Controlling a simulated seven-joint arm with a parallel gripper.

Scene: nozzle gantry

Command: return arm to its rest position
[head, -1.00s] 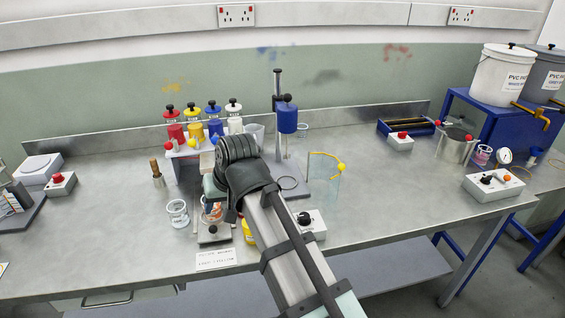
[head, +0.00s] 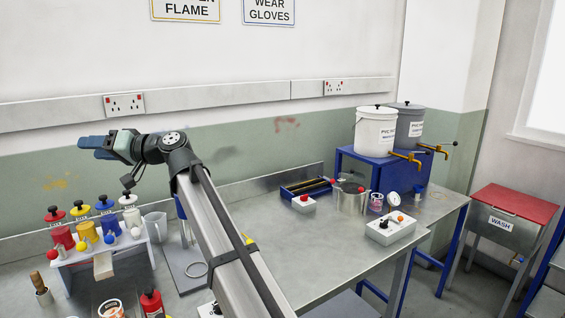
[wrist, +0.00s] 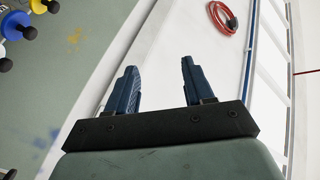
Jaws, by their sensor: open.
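My gripper (head: 92,147) is raised well above the bench in the head view, pointing left in front of the wall. Its two blue fingers (wrist: 158,90) stand apart in the wrist view, with nothing between them. My arm runs up from the bottom of the head view and bends left at the wrist. It hides part of the bench and of the blue-topped stand behind it.
A rack (head: 100,253) with several coloured bottles stands on the bench below my gripper. White and grey tubs (head: 376,131) sit on a blue stand. The air around my gripper looks clear.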

